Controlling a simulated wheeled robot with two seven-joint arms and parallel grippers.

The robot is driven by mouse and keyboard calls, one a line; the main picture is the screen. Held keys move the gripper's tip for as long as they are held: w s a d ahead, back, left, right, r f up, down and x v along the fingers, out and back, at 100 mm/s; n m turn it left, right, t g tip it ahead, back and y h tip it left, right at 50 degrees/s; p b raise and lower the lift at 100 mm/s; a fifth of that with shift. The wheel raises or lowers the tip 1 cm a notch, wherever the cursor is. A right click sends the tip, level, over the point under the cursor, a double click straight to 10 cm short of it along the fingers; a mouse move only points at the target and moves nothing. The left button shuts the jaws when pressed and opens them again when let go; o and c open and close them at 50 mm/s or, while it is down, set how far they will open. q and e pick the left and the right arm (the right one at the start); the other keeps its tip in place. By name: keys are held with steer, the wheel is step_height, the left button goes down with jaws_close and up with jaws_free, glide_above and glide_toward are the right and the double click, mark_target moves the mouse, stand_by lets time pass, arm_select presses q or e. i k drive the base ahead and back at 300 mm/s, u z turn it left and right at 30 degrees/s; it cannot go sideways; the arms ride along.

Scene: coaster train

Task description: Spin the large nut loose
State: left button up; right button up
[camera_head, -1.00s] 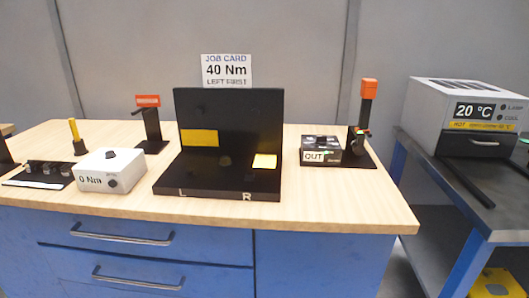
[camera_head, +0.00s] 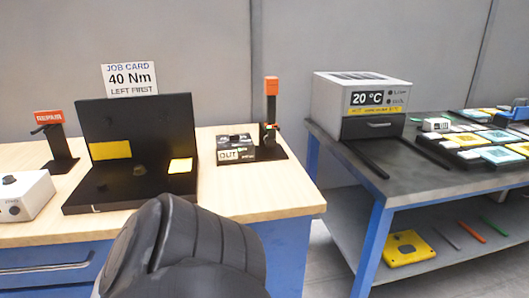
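No part is clearly recognisable as the large nut. A small dark round piece (camera_head: 140,170) shows on the black L-shaped fixture (camera_head: 148,122), near the foot of its upright back, but it is too small and dark to identify. The fixture stands on the wooden bench and carries two yellow patches. A thick dark grey segment of my own arm rises at the bottom centre, in front of the bench edge. Neither gripper's fingers show.
A job card (camera_head: 130,79) reads 40 Nm, left first. A white box (camera_head: 24,196) with a knob stands left, an OUT box (camera_head: 235,150) right of the fixture. A grey heater unit (camera_head: 362,100) sits on the right-hand table (camera_head: 400,165). A gap separates the two tables.

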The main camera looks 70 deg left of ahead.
mark_target(140, 170)
steer(key=z, duration=0.55)
steer(key=k, duration=2)
steer(key=u, duration=0.55)
